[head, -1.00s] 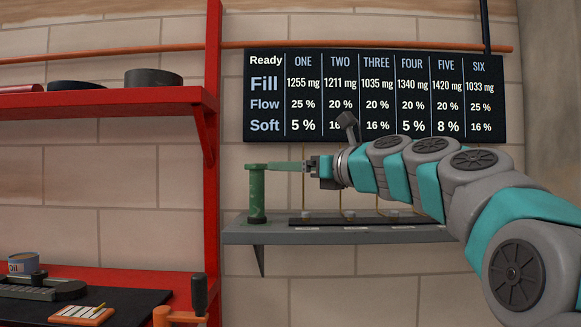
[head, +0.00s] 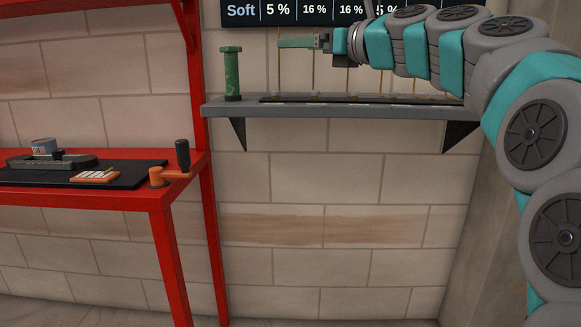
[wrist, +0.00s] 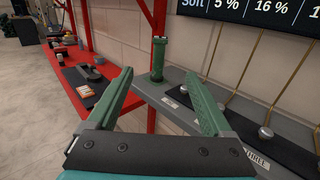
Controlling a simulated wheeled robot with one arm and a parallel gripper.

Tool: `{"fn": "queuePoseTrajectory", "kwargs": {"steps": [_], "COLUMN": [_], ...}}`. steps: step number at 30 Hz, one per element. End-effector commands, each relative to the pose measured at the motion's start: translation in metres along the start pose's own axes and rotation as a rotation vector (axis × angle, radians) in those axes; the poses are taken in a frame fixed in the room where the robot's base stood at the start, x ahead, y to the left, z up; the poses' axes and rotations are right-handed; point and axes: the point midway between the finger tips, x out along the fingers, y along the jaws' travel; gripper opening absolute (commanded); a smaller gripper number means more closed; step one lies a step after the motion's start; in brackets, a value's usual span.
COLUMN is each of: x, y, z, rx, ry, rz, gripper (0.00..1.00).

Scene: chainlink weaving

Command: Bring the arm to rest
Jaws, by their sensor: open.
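My gripper (head: 297,42) is at the upper middle of the head view, in front of the wall above the grey shelf. In the wrist view my gripper (wrist: 165,98) shows two green fingers spread wide with nothing between them. A green cylinder with a wider cap (head: 232,75) stands upright at the left end of the grey shelf (head: 330,110). In the wrist view the green cylinder (wrist: 157,60) stands beyond the fingertips, apart from them. My arm reaches in from the right of the head view.
A display board (head: 300,11) hangs above the shelf, partly cut off. Thin rods (head: 313,72) rise from the shelf behind my gripper. A red workbench (head: 190,165) at the left holds a black mat (head: 130,177), an orange crank with a black handle (head: 170,175) and an orange card (head: 95,176).

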Motion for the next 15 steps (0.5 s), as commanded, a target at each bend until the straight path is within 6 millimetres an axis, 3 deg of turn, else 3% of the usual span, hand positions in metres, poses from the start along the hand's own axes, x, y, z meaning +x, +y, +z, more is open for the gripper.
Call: {"fn": "queuePoseTrajectory", "kwargs": {"steps": [8,15], "x": [0.0,-0.007], "y": [0.017,0.041], "z": [-0.043,-0.102], "rx": [-0.152,-0.363], "ry": [0.108,0.252], "rz": [0.026,0.091], "gripper": [0.85,0.85]}}
